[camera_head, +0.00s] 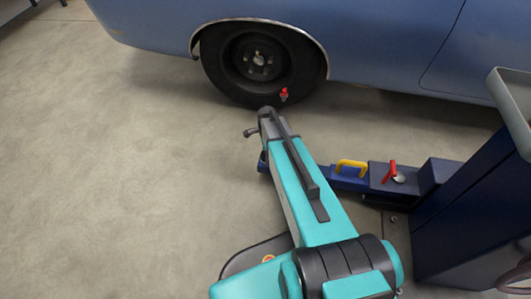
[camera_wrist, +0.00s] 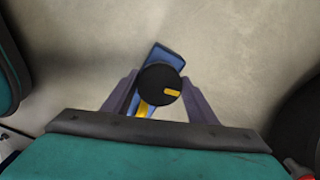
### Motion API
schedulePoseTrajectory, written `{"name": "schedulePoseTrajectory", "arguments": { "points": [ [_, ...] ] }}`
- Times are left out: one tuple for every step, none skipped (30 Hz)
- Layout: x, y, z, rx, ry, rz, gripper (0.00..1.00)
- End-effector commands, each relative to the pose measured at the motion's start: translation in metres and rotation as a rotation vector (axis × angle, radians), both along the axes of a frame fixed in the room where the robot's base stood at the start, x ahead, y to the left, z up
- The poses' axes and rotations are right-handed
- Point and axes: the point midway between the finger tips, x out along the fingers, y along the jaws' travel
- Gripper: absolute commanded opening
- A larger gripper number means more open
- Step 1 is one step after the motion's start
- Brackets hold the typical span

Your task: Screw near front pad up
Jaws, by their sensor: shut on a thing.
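The pad (camera_wrist: 157,77) is a round black disc with a yellow mark, pointing right in the wrist view. It sits at the end of a blue lift arm (camera_wrist: 168,55), with a yellow strip (camera_wrist: 146,108) below it. My gripper (camera_wrist: 161,97) is shut on the pad, one grey-purple finger on each side. In the head view the blue lift arm (camera_head: 318,173) runs left from the post, low on the floor beside the car. My own teal arm hides the pad and most of my gripper there.
A blue car (camera_head: 390,45) stands behind, its wheel (camera_head: 222,62) close beyond my arm. The lift arm carries a yellow handle (camera_head: 352,163) and a red lever (camera_head: 389,172). A dark blue post (camera_head: 465,215) stands at right. The floor at left (camera_head: 110,180) is clear.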

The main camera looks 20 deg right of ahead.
Motion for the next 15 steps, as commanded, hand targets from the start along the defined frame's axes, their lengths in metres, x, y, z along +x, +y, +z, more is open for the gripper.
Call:
{"name": "schedulePoseTrajectory", "arguments": {
  "points": [
    [0.0001, -0.0009, 0.0029, -0.002, 0.001, 0.035, 0.3],
    [0.0, -0.001, 0.003, -0.002, 0.001, 0.059, 0.3],
    [0.0, -0.0011, 0.0031, -0.002, 0.001, 0.092, 0.3],
    [-0.0001, -0.0011, 0.003, -0.003, 0.001, 0.117, 0.3],
    [-0.0002, -0.0012, 0.0028, -0.003, 0.001, 0.144, 0.3],
    [-0.0006, -0.0012, 0.0026, -0.003, 0.001, 0.18, 0.3],
    [-0.0008, -0.0012, 0.0024, -0.003, 0.002, 0.207, 0.3],
    [-0.001, -0.0011, 0.0022, -0.003, 0.002, 0.235, 0.3],
    [-0.0011, -0.0012, 0.0022, -0.003, 0.003, 0.271, 0.3],
    [-0.0011, -0.0013, 0.0021, -0.003, 0.003, 0.298, 0.3],
    [-0.0011, -0.0013, 0.002, -0.003, 0.002, 0.326, 0.3],
    [-0.0012, -0.0014, 0.0017, -0.003, 0.002, 0.362, 0.3],
    [-0.0013, -0.0013, 0.0015, -0.003, 0.002, 0.389, 0.3],
    [-0.0016, -0.0014, 0.0012, -0.003, 0.003, 0.417, 0.3],
    [-0.0019, -0.0013, 0.0008, -0.003, 0.003, 0.453, 0.3]
  ]
}}
